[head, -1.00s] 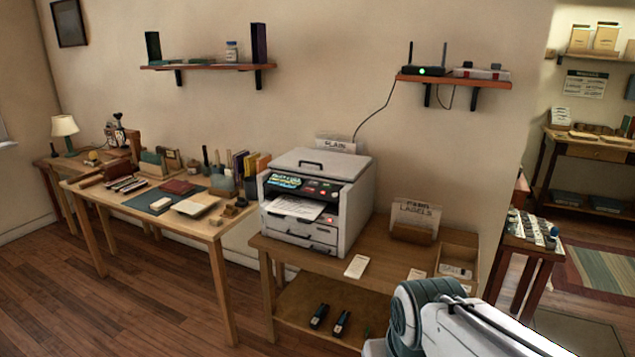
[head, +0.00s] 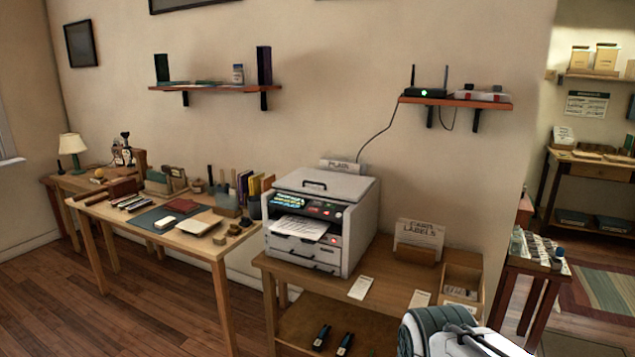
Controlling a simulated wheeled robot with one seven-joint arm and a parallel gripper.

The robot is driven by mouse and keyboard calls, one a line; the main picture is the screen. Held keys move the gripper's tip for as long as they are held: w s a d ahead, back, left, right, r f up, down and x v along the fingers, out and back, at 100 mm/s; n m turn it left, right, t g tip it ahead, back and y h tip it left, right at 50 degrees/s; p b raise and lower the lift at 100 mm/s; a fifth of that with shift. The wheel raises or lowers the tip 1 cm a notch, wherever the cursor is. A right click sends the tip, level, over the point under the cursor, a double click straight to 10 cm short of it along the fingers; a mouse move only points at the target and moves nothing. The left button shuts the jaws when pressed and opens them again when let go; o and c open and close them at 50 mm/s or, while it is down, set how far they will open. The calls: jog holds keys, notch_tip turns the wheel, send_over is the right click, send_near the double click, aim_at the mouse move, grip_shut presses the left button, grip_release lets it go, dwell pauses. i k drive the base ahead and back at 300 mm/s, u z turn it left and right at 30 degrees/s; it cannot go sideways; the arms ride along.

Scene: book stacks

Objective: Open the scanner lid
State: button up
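The printer-scanner (head: 318,222) stands on a wooden table in the middle of the head view. Its flat grey lid (head: 345,187) is on top and looks closed, with a dark handle (head: 314,184) near its front left. A lit control panel (head: 305,206) sits below the lid, and a printed sheet (head: 300,227) lies in the output slot. Part of my arm shows at the bottom right, in front of the table and apart from the printer. My gripper is outside the picture.
The printer table (head: 385,275) also holds a card labels holder (head: 420,237), loose cards and an open wooden box (head: 462,280). A crowded desk (head: 190,243) stands to the left. A wall shelf (head: 455,102) with a router hangs above. Floor is clear at the lower left.

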aim_at(344, 187)
jog(key=z, duration=0.05)
jog(key=k, duration=0.4)
jog(key=u, duration=0.7)
jog(key=i, duration=2.55)
jog(key=z, duration=1.6)
jog(key=i, duration=0.55)
jog(key=z, duration=0.5)
